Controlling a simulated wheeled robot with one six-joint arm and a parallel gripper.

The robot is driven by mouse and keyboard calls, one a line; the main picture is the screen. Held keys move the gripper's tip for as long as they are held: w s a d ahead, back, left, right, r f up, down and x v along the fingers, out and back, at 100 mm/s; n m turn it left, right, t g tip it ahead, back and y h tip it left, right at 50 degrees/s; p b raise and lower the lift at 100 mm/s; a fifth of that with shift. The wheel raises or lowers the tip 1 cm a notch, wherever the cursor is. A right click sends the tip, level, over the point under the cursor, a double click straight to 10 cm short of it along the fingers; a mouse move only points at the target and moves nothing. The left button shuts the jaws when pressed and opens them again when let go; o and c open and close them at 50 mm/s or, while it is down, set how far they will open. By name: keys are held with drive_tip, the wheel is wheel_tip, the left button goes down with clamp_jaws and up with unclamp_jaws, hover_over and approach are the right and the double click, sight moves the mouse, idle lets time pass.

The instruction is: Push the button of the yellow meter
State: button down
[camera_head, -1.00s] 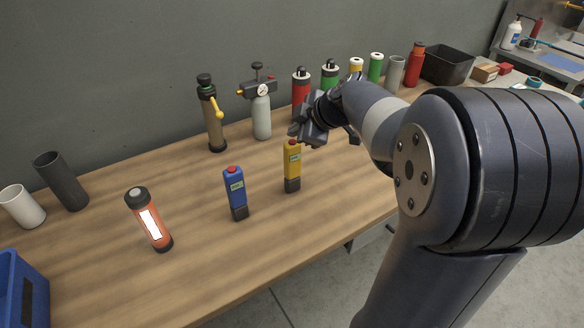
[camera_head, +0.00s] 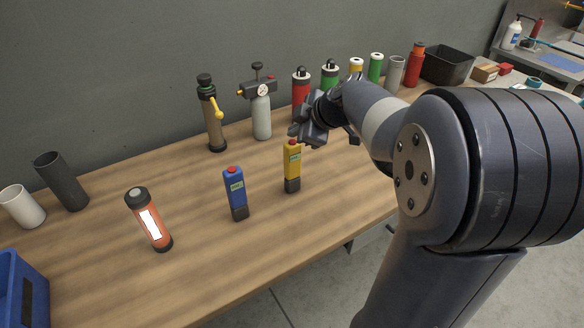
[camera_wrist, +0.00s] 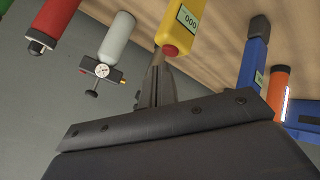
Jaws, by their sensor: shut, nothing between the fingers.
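The yellow meter (camera_head: 292,165) stands upright on the table, with a dark base, a small display and a red button on top. In the wrist view the yellow meter (camera_wrist: 184,22) shows its display reading 000, and its red button (camera_wrist: 170,50) faces my gripper. My gripper (camera_head: 296,132) is shut and empty, just above and beside the meter's top. In the wrist view the tips of my gripper (camera_wrist: 157,60) appear right next to the button. I cannot tell whether they touch it.
A blue meter (camera_head: 235,190) with a red button stands left of the yellow one. An orange lamp (camera_head: 150,222) is further left. A gauge cylinder (camera_head: 262,115) and a dark pump-like cylinder (camera_head: 213,118) stand behind. Bare table lies in front.

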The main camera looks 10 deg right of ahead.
sight(296, 145)
drive_tip(key=shift+f+b, duration=0.2)
drive_tip(key=shift+b, duration=0.1)
drive_tip(key=shift+f+b, duration=0.35)
drive_tip(key=shift+b, duration=0.3)
idle(0.6)
drive_tip(key=shift+r, duration=0.55)
drive_tip(key=shift+r+p, duration=0.95)
drive_tip(key=shift+r, duration=2.05)
